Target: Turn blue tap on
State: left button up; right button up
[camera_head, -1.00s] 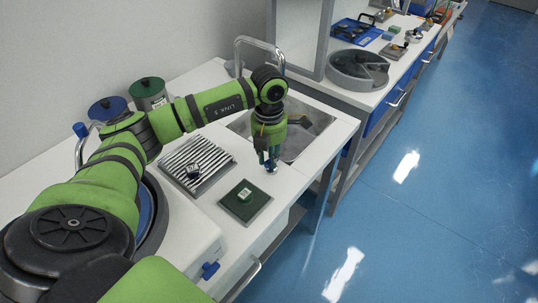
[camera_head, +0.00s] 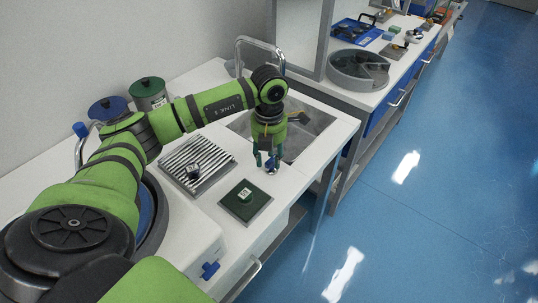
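My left arm reaches in from the left across the white counter, and its gripper (camera_head: 269,158) points down at the front edge of the sink. Its two fingers are spread apart. A small blue tap (camera_head: 271,164) with a silvery base stands on the counter between or just behind the fingertips; whether they touch it I cannot tell. Another blue handle (camera_head: 210,270) is on the front of a white unit at the lower left. A blue-topped curved pipe (camera_head: 80,130) stands at the far left. My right gripper is not in view.
The steel sink (camera_head: 308,135) and its arched faucet (camera_head: 258,42) are behind the gripper. A ribbed tray (camera_head: 197,165) and a dark green plate (camera_head: 245,201) lie to the left. Blue and green lidded pots stand at the wall. The blue floor is clear.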

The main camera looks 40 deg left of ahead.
aim_at(269, 159)
pick_arm(q)
jog(key=shift+r, duration=0.15)
notch_tip(269, 159, up, 12)
dwell(0.6)
dwell(0.4)
